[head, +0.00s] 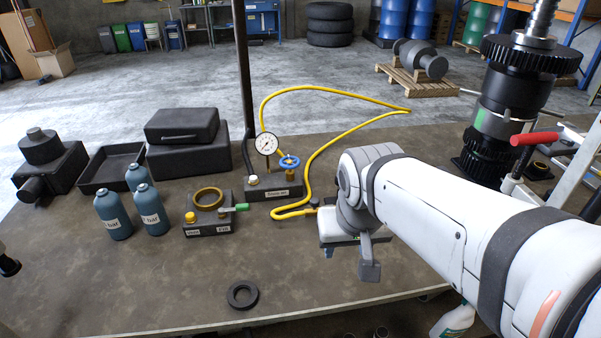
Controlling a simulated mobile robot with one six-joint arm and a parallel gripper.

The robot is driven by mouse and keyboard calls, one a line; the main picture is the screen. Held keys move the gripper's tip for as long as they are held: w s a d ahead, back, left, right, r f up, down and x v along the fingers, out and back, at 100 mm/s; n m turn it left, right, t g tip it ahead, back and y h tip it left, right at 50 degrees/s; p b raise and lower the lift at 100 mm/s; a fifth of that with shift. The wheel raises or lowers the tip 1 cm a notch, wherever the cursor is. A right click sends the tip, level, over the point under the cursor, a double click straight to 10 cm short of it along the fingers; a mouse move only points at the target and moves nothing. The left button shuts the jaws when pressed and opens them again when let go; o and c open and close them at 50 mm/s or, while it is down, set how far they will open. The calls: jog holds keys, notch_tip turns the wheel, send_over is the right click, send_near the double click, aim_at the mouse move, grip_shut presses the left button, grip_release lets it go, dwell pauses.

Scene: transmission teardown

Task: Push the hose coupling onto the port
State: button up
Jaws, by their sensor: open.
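A yellow hose (330,140) loops over the bench from behind the pressure gauge (266,144). I cannot tell which fitting is the port. My gripper (348,256) is open above the bench, right of both blocks; its fingers are partly hidden.
Several blue bottles (152,210) stand left of the dark block. Behind them are a tray (108,168) and black cases (187,158). A black ring (243,295) lies near the front edge. A tall gear shaft (507,105) stands right. The front middle bench is mostly clear.

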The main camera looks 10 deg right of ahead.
jog(key=w+m+h+b, duration=0.15)
jog(key=w+m, duration=0.25)
jog(key=w, duration=0.7)
jog(key=m+h+b, duration=0.2)
jog(key=m, duration=0.2)
send_near(314, 200)
jog(key=f, duration=0.1)
jog(key=shift+y, duration=0.25)
jog(key=x, duration=0.7)
jog(key=shift+w+d+f, duration=0.1)
jog(key=shift+d+f, duration=0.05)
jog(key=shift+d, duration=0.25)
jog(key=shift+c, duration=0.2)
grip_shut()
